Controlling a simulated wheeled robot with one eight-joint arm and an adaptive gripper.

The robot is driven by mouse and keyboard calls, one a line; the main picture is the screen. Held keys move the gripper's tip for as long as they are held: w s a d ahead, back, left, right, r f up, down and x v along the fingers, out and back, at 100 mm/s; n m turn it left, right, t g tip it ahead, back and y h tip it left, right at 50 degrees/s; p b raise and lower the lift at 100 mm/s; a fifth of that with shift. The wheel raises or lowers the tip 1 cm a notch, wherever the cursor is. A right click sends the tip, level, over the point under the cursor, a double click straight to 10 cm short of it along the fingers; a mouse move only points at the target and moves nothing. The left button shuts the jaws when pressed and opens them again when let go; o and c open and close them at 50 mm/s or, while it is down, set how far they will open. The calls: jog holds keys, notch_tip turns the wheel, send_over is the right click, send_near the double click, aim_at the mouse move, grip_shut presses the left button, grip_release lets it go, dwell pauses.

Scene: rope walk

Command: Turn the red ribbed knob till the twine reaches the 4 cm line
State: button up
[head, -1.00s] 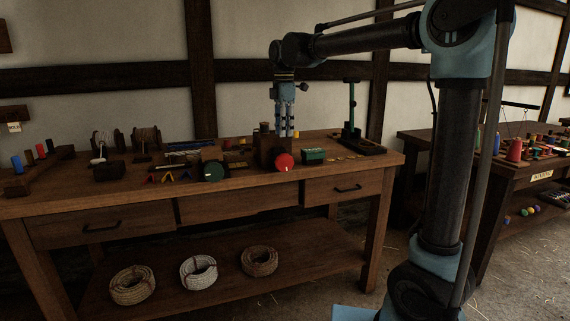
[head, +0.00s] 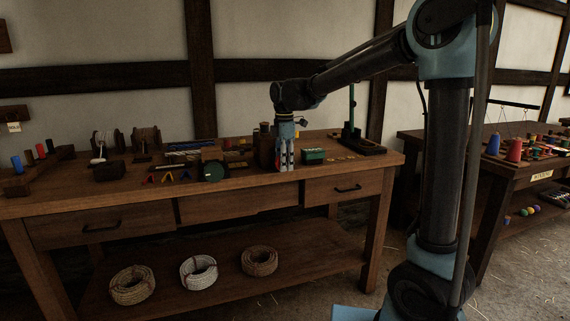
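My gripper (head: 285,166) points down at the front edge of the bench, right in front of the dark wooden block (head: 264,150). It covers the place of the red ribbed knob, which is now almost wholly hidden behind the fingers. I cannot tell whether the fingers touch or grip the knob. The twine and the 4 cm line are too small or hidden to make out.
The wooden bench (head: 130,188) carries a green knob (head: 214,171) to the left and a green box (head: 313,156) close on the right. A green stand (head: 351,128) rises behind. Rope coils (head: 259,261) lie on the shelf below.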

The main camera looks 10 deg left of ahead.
grip_shut()
jog(key=shift+w+d+g+y, duration=0.1)
jog(key=shift+w+g+y, duration=0.1)
jog(key=shift+g+y, duration=1.3)
jog(key=shift+y, duration=1)
grip_release()
